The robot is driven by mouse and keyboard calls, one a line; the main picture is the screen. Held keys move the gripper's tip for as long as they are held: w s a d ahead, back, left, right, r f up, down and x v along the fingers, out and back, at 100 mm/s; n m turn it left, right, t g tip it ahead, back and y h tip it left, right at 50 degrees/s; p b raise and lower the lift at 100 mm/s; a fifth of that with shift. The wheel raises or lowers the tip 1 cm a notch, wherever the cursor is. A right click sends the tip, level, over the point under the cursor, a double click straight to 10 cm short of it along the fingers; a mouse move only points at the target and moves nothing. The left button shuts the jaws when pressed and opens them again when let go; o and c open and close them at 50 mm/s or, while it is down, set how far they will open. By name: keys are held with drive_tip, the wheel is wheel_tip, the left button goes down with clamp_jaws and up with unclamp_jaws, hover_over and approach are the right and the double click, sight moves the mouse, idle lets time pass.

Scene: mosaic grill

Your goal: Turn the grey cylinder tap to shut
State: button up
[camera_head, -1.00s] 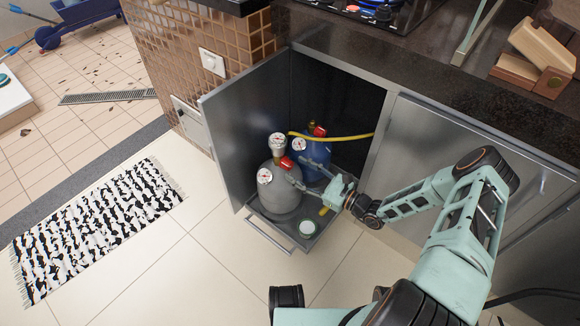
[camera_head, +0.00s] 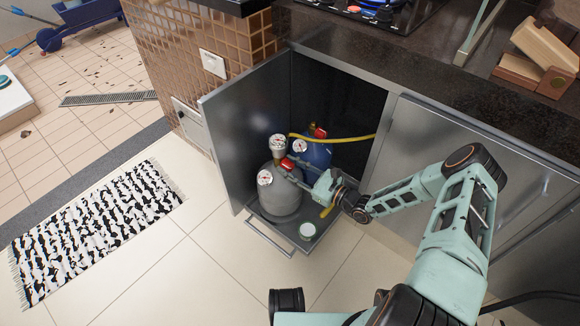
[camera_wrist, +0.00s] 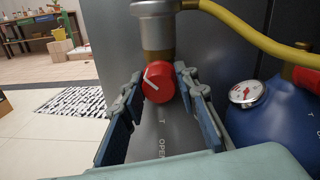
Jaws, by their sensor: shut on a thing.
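The grey cylinder (camera_head: 281,198) stands upright on a low pull-out tray (camera_head: 262,230) in the open cabinet. Its red tap (camera_head: 287,164) is at the top front, below a gauge. In the wrist view the red tap (camera_wrist: 166,90) is a round knob with a slanted white mark. My gripper (camera_head: 294,170) reaches in from the right. The wrist view shows my gripper (camera_wrist: 157,82) with one finger on each side of the knob, shut on it. The word OPEN shows on the grey surface below the knob.
A blue cylinder (camera_head: 318,153) with its own gauge stands behind the grey one. A yellow hose (camera_head: 350,138) runs to the right. The open cabinet door (camera_head: 240,125) is at the left. A small round container (camera_head: 307,230) sits on the tray.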

drive_tip(key=shift+m, duration=1.5)
drive_tip(key=o, duration=1.1)
drive_tip(key=shift+d, duration=0.1)
drive_tip(key=v, duration=1.2)
